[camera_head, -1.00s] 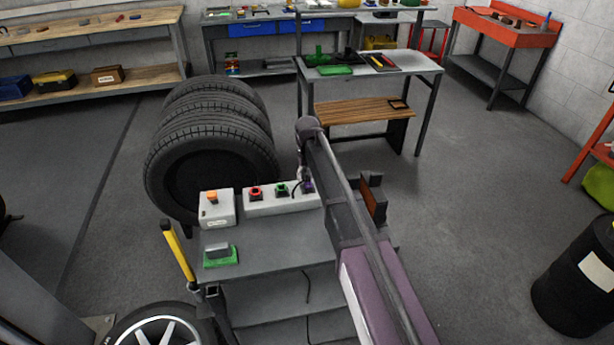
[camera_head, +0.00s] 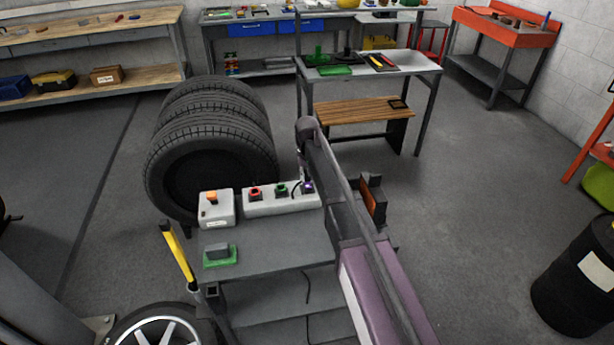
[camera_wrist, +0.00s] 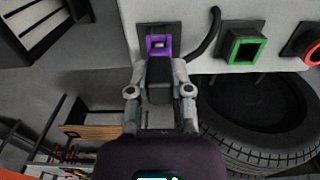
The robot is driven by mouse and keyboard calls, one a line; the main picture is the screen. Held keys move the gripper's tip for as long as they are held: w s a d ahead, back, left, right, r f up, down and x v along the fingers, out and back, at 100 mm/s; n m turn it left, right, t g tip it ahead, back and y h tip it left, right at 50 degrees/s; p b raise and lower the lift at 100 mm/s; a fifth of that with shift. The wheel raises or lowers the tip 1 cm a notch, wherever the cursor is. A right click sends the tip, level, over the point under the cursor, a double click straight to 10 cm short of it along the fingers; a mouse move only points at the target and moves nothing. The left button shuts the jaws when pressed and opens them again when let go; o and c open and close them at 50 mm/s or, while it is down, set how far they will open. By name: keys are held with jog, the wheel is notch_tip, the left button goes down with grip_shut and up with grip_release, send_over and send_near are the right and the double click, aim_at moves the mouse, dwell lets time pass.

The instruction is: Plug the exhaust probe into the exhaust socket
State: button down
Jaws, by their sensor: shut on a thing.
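My gripper (camera_wrist: 161,80) is shut on a dark block-shaped probe (camera_wrist: 160,82), seen in the wrist view between its two grey fingers. The probe's front end points at the purple-rimmed socket (camera_wrist: 159,42) on the white box. The end overlaps the socket's lower edge in this view; I cannot tell how far, if at all, it is inside. In the head view the purple socket (camera_head: 308,187) is at the box's right end, and my arm hides most of the gripper and the probe.
The white box (camera_head: 262,204) also carries green (camera_head: 281,189) and red (camera_head: 255,193) sockets. A black cable (camera_wrist: 203,38) curves close to the purple socket. A switch box (camera_head: 216,209) stands left, and tyres (camera_head: 210,165) stand behind. The grey bench top (camera_head: 275,252) is mostly clear.

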jog(key=shift+r+p, duration=0.7)
jog(key=shift+r, duration=0.05)
dwell(0.6)
jog(key=shift+r+p, duration=1.95)
jog(key=shift+s, duration=0.1)
